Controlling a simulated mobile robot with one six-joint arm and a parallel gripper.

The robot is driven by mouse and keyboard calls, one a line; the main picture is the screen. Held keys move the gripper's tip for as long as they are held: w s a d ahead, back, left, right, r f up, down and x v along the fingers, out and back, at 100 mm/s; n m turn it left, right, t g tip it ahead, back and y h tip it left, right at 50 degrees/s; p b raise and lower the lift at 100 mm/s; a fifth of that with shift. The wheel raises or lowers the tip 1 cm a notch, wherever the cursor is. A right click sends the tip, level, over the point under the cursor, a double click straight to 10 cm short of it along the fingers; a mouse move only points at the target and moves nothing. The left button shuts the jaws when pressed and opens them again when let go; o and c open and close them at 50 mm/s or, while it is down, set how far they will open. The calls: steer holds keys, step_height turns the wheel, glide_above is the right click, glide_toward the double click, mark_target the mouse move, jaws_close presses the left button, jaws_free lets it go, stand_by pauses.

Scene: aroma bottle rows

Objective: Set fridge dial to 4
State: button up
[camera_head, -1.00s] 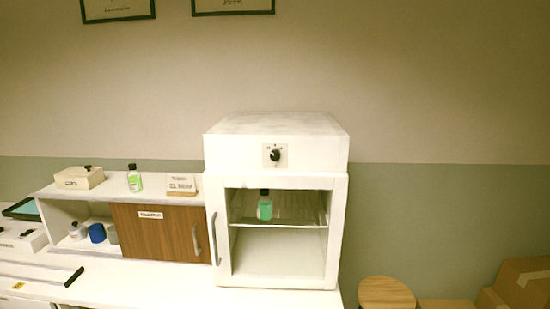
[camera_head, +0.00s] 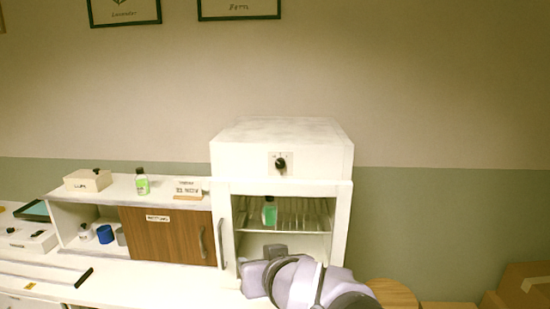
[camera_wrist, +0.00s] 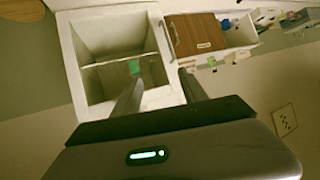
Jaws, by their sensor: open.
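The white fridge (camera_head: 230,165) stands on the counter. Its black dial (camera_head: 280,163) sits on a small plate on the upper front panel; the dial's setting is too small to read. A green bottle (camera_head: 270,212) stands on the wire shelf inside, seen through the fridge's front. My arm reaches in from the lower right in the head view, in front of the fridge's lower part and below the dial. In the wrist view my gripper (camera_wrist: 160,92) is open and empty, its two fingers apart, with the fridge (camera_wrist: 70,50) beyond them, appearing upside down.
A low cabinet with a brown sliding door (camera_head: 165,236) stands left of the fridge. On top are a box (camera_head: 88,181), a green-labelled bottle (camera_head: 142,184) and a sign (camera_head: 188,191). A round wooden stool top (camera_head: 392,293) is at lower right.

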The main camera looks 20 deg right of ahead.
steer(key=w+d+r+n+t+h+p, duration=0.1)
steer(key=w+d+r+t+h, duration=0.1)
steer(key=w+r, duration=0.35)
steer(key=n+t+h+p, duration=0.2)
steer(key=t+h, duration=0.1)
steer(key=h, duration=0.2)
glide_toward(281, 165)
steer(key=x, duration=0.8)
steer(key=shift+w, duration=0.2)
jaws_close()
